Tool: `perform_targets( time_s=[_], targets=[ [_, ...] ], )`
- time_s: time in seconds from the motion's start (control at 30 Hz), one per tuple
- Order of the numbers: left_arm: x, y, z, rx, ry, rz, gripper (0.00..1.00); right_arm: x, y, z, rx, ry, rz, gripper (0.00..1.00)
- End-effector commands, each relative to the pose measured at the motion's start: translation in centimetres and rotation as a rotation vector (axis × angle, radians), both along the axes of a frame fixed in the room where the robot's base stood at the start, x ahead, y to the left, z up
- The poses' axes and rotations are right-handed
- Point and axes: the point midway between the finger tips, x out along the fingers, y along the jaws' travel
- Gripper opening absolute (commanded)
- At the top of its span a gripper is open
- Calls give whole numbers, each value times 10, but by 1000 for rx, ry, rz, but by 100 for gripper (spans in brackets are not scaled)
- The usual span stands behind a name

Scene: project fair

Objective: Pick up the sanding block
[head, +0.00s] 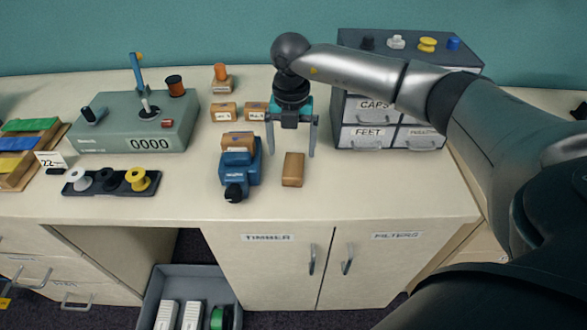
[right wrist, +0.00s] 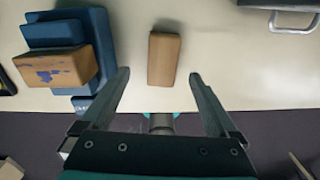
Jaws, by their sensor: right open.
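A plain brown block (head: 293,169), which looks like the sanding block, lies on the pale worktop to the right of a blue vise (head: 240,168). In the right wrist view the block (right wrist: 164,58) shows just beyond the fingertips, roughly centred between them. My right gripper (head: 291,154) points down, open and empty, close to the block; its fingers (right wrist: 160,76) do not touch it. A wooden piece with blue-purple marks (right wrist: 55,67) sits on the vise (right wrist: 100,28). My left gripper is not in view.
Small wooden blocks (head: 224,112) stand behind the vise. A grey-green box with a counter (head: 135,132) and a dark rack of knobs (head: 112,183) are on the left. A labelled drawer unit (head: 366,137) stands close on the right. The worktop in front of the block is clear.

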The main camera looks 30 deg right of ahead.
Motion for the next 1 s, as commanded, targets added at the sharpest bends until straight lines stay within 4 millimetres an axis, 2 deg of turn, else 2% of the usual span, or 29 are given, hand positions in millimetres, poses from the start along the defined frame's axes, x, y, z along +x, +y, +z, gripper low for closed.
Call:
perform_targets(
  time_s=[0.17,0.4,0.7,0.77,1.0],
  targets=[
    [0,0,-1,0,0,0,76,-2,-1,-15,-1,2,0,95],
    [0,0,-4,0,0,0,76,-3,-3,-49,1,2,1,95],
    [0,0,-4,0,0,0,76,-2,-3,-55,0,0,1,95],
    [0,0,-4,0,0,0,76,-2,-3,-54,1,-1,1,90],
    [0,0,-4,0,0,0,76,-2,-3,-54,1,-1,1,64]
  ],
)
